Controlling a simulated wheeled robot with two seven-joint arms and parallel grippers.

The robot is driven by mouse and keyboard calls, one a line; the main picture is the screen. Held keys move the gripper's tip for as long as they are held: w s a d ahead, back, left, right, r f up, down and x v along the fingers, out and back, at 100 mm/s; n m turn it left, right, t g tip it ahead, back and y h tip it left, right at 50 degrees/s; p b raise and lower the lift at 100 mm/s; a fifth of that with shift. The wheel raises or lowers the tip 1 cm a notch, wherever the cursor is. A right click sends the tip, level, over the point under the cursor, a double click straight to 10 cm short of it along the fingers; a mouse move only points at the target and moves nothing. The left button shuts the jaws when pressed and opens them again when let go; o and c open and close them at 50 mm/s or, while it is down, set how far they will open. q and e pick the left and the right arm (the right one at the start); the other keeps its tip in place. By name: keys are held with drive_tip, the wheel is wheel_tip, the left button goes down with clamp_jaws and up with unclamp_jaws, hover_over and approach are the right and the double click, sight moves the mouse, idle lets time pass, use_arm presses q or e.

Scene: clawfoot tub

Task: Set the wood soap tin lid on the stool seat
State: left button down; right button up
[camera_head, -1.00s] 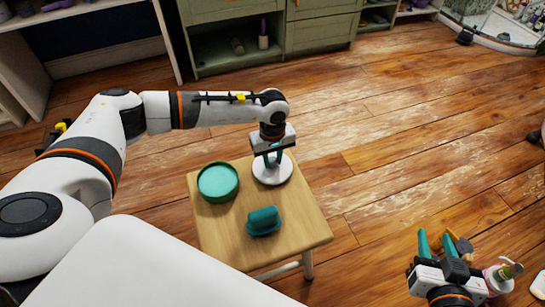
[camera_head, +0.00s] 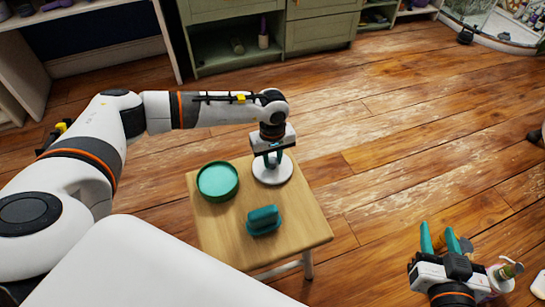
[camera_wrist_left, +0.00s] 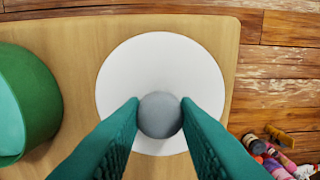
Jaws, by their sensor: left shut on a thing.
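The lid (camera_head: 284,176) is a white round disc with a grey knob (camera_wrist_left: 160,115). It lies flat at or just above the back right part of the wooden stool seat (camera_head: 300,231). I cannot tell whether it touches the wood. My left gripper (camera_head: 272,160) is above it, and its teal fingers are shut on the knob in the left wrist view (camera_wrist_left: 160,117). My right gripper (camera_head: 438,238) is open, apparently empty, over the floor at the lower right.
A round green tin (camera_head: 217,181) stands left of the lid on the seat. A teal block-shaped object (camera_head: 263,220) sits near the seat's front. A pump bottle (camera_head: 503,275) is beside my right gripper. A green cabinet (camera_head: 320,30) stands behind; floor between is clear.

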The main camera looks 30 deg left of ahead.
drive_tip(key=shift+r, duration=0.1)
use_arm(q)
drive_tip(key=c, duration=1)
unclamp_jaws()
drive_tip(key=shift+c, duration=0.2)
drive_tip(key=shift+r+p, duration=0.5)
drive_tip(key=shift+r, duration=0.25)
drive_tip(key=shift+r+p, duration=0.5)
drive_tip(key=shift+r, duration=0.15)
drive_tip(key=shift+r+p, duration=0.45)
drive_tip(key=shift+r, duration=0.2)
drive_tip(key=shift+r+p, duration=0.45)
drive_tip(key=shift+r, duration=0.2)
drive_tip(key=shift+r+p, duration=0.9)
drive_tip(key=shift+r, duration=0.4)
use_arm(e)
drive_tip(key=s+d+f+g+h, duration=0.1)
drive_tip(key=s+d+f+g, duration=0.1)
drive_tip(key=s+f+g, duration=0.2)
drive_tip(key=s+d+f+g+h, duration=0.2)
drive_tip(key=s+d+f+g, duration=0.1)
drive_tip(key=s+g, duration=0.4)
drive_tip(key=shift+s+f+m, duration=0.3)
drive_tip(key=shift+s+f, duration=0.25)
drive_tip(key=shift+s, duration=0.9)
